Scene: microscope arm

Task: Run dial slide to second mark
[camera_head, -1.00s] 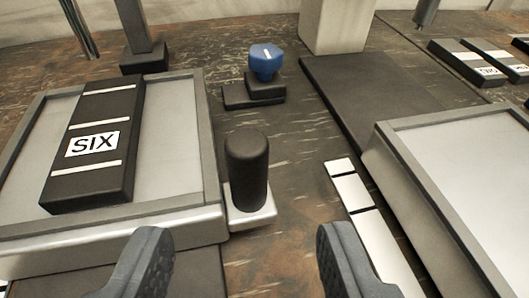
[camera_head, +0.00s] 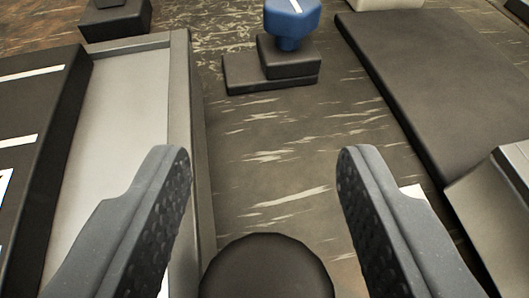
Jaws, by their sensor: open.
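My gripper (camera_head: 264,160) is open, with its two dark padded fingers spread wide. The rounded top of a black upright handle (camera_head: 266,268) shows at the bottom edge between the fingers, with space on both sides of it. The handle's lower part and its metal foot are out of view. The tray (camera_head: 180,120) beside the handle lies to the left, and the black plate (camera_head: 40,120) on it is partly cut off. Only a small piece of the white marked strip (camera_head: 413,191) shows behind the right finger; its marks cannot be read.
A blue knob (camera_head: 291,18) on a black stepped block (camera_head: 270,75) stands ahead of my gripper. A dark flat slab (camera_head: 425,80) lies at the right, with a grey tray edge (camera_head: 500,195) near it. The brown table between them is clear.

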